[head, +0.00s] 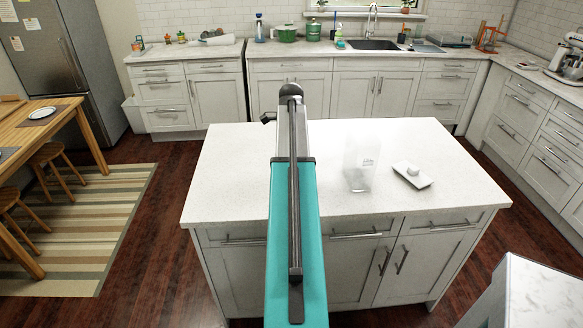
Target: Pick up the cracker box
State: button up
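I cannot make out a clearly marked cracker box. A pale, see-through, box-shaped container (360,168) stands upright on the white island counter (440,150), right of my arm. A faint mark shows on it, but I cannot tell whether it is the cracker box. My teal and grey arm rises through the middle of the head view and hides part of the island. My gripper does not show clearly; only a small dark part sticks out left of the arm's upper end. Nothing visible touches the container.
A small white dish (412,177) with a pale lump lies right of the container. The island's left part is clear. A wooden table (45,125) and stools stand at left. A green pot (287,34) and sink (373,45) are on the back counter. A pale counter corner (540,295) is at bottom right.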

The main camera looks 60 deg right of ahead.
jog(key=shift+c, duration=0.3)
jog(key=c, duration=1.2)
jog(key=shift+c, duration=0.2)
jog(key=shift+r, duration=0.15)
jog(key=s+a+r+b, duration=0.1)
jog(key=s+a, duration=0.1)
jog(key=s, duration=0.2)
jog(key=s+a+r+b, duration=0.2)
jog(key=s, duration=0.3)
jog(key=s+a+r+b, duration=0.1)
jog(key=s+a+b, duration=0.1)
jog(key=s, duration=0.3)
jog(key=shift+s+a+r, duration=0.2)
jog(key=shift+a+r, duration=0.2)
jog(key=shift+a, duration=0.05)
